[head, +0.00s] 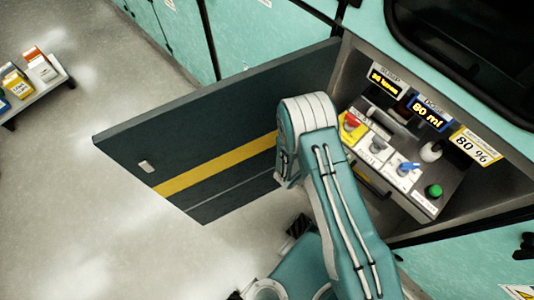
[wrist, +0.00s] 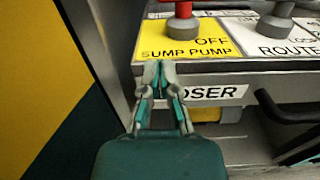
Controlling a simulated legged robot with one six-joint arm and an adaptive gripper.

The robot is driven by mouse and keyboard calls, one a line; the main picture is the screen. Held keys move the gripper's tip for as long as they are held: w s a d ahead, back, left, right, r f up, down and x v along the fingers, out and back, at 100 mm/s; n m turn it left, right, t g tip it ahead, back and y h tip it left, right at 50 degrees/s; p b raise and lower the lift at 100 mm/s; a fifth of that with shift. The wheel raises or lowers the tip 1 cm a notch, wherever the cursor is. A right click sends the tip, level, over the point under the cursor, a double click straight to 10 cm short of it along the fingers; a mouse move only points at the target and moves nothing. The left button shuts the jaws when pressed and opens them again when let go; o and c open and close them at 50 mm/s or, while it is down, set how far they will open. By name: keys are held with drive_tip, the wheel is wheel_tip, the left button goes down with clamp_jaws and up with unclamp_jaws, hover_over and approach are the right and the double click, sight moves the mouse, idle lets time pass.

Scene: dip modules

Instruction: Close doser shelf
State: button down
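The doser shelf (head: 424,205) sits in the open cabinet in the head view. Its top carries a red, a grey, a blue and a green control. In the wrist view its front edge (wrist: 262,66) and a white label ending in "OSER" (wrist: 218,94) are close up. My gripper (wrist: 158,66) has its fingertips together, with nothing seen between them. The tips are at the shelf's front edge, below the yellow "SUMP PUMP" plate (wrist: 190,40); I cannot tell if they touch it. In the head view my arm hides the gripper and the shelf's left front.
The dark cabinet door (head: 225,125) with a yellow stripe stands wide open, left of my arm. A dark handle (wrist: 285,108) is below the shelf front. Displays (head: 428,113) are at the back. A low white shelf (head: 40,92) with boxes stands far left; floor between is clear.

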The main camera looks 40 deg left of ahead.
sight(346, 118)
drive_tip(key=w, duration=1)
drive_tip(key=shift+w+d+f, duration=0.1)
drive_tip(key=shift+w+d, duration=0.05)
drive_tip(key=shift+d, duration=0.05)
drive_tip(key=shift+w+d, duration=0.15)
drive_tip(key=shift+w, duration=0.55)
